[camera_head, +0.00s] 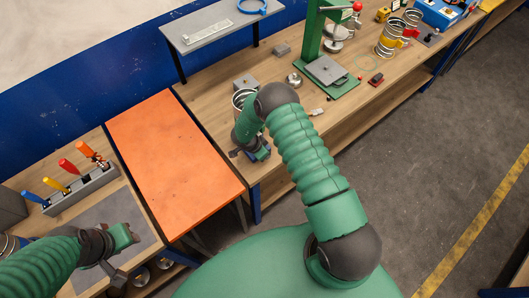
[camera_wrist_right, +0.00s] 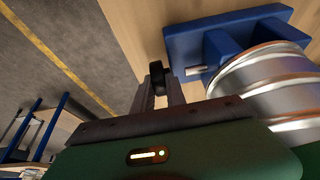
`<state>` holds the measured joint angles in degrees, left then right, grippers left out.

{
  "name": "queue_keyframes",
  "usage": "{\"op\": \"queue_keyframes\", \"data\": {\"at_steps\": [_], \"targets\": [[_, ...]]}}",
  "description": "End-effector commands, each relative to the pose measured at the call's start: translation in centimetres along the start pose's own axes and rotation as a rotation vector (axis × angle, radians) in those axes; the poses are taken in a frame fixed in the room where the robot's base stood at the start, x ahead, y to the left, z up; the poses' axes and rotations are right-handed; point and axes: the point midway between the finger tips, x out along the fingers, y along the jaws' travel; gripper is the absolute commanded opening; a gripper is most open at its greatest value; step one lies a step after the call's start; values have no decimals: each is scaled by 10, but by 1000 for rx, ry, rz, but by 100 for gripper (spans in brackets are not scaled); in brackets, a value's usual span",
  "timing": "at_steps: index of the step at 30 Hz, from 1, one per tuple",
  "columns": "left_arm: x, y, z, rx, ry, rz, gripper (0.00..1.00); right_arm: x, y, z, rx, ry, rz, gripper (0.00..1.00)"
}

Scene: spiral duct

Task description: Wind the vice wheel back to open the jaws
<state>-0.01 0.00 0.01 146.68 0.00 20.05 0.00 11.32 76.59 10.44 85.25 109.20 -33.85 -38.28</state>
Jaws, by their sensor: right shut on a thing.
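The blue vice (camera_wrist_right: 205,45) fills the upper right of the right wrist view, with a shiny ribbed metal duct (camera_wrist_right: 275,85) at it. Its short silver screw (camera_wrist_right: 193,71) points left toward a black wheel (camera_wrist_right: 157,72). My right gripper (camera_wrist_right: 160,86) is shut on this wheel, one finger on each side. In the head view the vice (camera_head: 262,153) is at the workbench's near left corner, mostly hidden by my right arm. The jaw gap is not clear. My left gripper (camera_head: 117,272) is over the lower left bench, away from the vice; its opening is unclear.
An orange table (camera_head: 170,155) stands between the benches. A rack (camera_head: 80,192) with several coloured-handled tools is at left. A green press (camera_head: 310,45), small metal parts and more duct pieces (camera_head: 390,40) stand along the workbench (camera_head: 225,70). The floor at right is clear.

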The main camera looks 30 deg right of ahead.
Motion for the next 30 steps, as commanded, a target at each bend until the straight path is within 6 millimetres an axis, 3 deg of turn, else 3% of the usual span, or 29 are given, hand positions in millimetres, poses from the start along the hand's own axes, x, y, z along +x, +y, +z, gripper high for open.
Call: {"op": "queue_keyframes", "data": {"at_steps": [11,30], "targets": [[15,0,4,0,0,0,38,4,-2,-4,0,86,-3,0],[79,0,19,0,0,0,38,2,-3,4,4,471,-7,0]]}}
